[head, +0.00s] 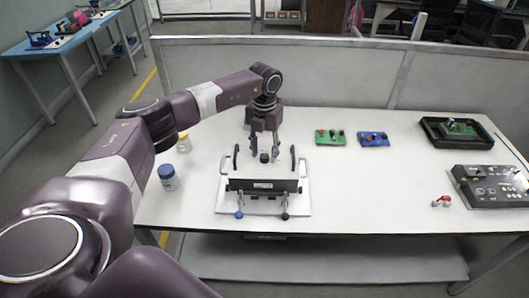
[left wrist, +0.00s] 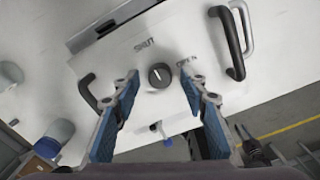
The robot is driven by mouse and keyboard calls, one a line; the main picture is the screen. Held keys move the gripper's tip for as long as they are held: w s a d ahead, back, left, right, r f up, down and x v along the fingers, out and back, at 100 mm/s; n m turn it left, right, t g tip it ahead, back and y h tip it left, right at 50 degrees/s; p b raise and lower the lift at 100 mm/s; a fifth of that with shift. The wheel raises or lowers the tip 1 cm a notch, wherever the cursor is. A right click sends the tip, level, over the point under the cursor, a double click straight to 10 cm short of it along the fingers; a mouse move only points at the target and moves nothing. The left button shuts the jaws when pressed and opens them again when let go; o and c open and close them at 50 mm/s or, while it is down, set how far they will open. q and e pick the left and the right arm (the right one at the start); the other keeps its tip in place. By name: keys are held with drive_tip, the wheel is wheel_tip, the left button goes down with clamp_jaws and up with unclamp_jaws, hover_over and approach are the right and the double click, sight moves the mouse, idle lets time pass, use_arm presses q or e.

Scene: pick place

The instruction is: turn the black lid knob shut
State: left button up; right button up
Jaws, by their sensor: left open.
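The black lid knob (head: 264,157) is a small round dial on a white box-like device (head: 228,200). In the left wrist view the knob (left wrist: 160,75) has a light pointer line and sits near the printed words SHUT (left wrist: 144,45) and OPEN (left wrist: 190,62). Its line appears to point toward the upper side, nearer SHUT than OPEN, but it is small. My left gripper (head: 266,148) is open above the device. In the left wrist view its blue-padded fingers (left wrist: 160,88) stand apart, one on each side of the knob in the picture. I cannot tell whether they touch it. My right gripper is not in view.
Black handles (head: 293,158) flank the knob. Jars with blue (head: 167,177) and yellow lids stand left. Green (head: 330,137) and blue (head: 373,139) boards, a black tray (head: 432,128) and a control panel (head: 490,187) lie right.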

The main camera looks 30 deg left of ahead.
sight(265, 155)
use_arm(q)
wheel_tip(265, 155, up, 12)
drive_tip(key=shift+f, duration=0.15)
idle(0.6)
